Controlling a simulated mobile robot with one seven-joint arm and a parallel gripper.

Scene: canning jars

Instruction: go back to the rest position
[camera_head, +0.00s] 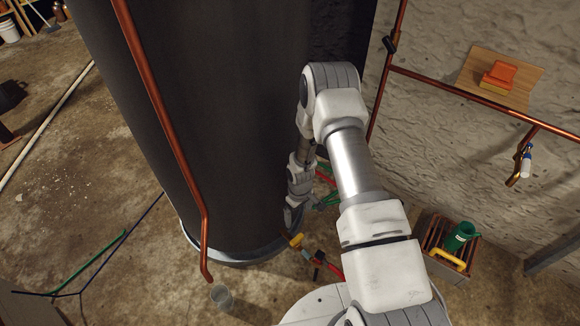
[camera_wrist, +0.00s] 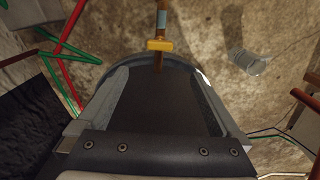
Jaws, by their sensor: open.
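My gripper (camera_head: 292,214) hangs low beside the large dark tank (camera_head: 215,110), at the end of my bent arm. The jaws are open, and I see nothing held between them. In the wrist view the bolted dark body of my gripper fills the bottom edge. A clear glass jar (camera_head: 222,297) is on the floor near the tank's base, below the copper pipe's end. It also shows at the upper right of the wrist view (camera_wrist: 250,63). It is apart from my gripper.
A copper pipe (camera_head: 165,120) runs down the tank's front. A yellow valve handle (camera_head: 297,241) and red and green pipes are close by my gripper. A crate (camera_head: 440,262) with a green can stands at right by the stone wall. Open floor lies left.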

